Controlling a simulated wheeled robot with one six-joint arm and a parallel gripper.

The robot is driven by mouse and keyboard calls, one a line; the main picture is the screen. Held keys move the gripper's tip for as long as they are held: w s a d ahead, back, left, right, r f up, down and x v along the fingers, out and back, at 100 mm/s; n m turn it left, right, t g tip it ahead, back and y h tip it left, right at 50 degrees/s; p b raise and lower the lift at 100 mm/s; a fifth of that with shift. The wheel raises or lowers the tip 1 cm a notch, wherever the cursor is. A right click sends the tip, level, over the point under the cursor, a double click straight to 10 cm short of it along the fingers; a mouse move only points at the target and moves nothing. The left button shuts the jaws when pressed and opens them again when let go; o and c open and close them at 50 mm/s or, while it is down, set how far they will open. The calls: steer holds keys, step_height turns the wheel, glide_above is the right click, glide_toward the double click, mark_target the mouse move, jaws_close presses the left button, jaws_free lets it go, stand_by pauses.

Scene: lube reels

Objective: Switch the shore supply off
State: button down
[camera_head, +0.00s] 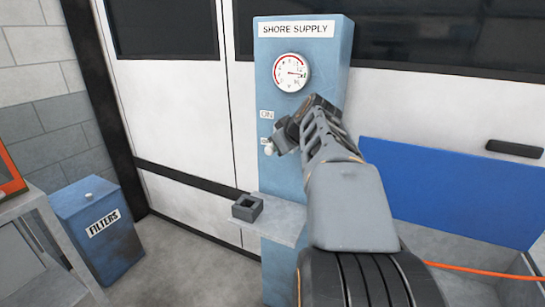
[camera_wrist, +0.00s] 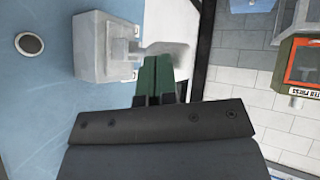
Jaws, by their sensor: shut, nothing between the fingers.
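The blue shore supply cabinet (camera_head: 283,180) stands upright in the middle of the head view, with a round gauge (camera_head: 291,72) near its top. An ON label (camera_head: 266,114) is on its front, and a second label below it is partly hidden. A pale knob (camera_head: 268,150) shows beside my gripper (camera_head: 284,138). In the wrist view a grey switch box (camera_wrist: 104,45) with a grey lever (camera_wrist: 168,53) projects from the blue panel. My gripper's green fingers (camera_wrist: 155,78) are together and empty, with their tips at the lever; I cannot tell whether they touch.
A grey shelf (camera_head: 278,226) with a dark square block (camera_head: 247,207) juts from the cabinet below my gripper. A blue FILTERS bin (camera_head: 95,230) and a grey bench (camera_head: 35,215) stand left. A blue panel (camera_head: 450,190) and an orange line (camera_head: 470,269) are at right. Floor between bin and cabinet is clear.

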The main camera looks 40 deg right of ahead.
steer(key=f+n+t+h+b, duration=0.1)
steer(key=b, duration=0.4)
steer(key=f+t+h+b, duration=0.1)
steer(key=b, duration=0.4)
steer(key=shift+a+f+n+h+b, duration=0.2)
steer(key=shift+f+n+h+b, duration=0.1)
steer(key=shift+f+n, duration=0.1)
steer(key=shift+r, duration=0.15)
steer(key=shift+r+p, duration=0.5)
steer(key=shift+r, duration=0.15)
steer(key=shift+s, duration=0.1)
steer(key=d+v, duration=0.2)
steer(key=v, duration=1.1)
steer(key=shift+s+r+p, duration=0.35)
steer(key=shift+s+p, duration=0.05)
steer(key=shift+s, duration=0.05)
steer(key=shift+a, duration=0.1)
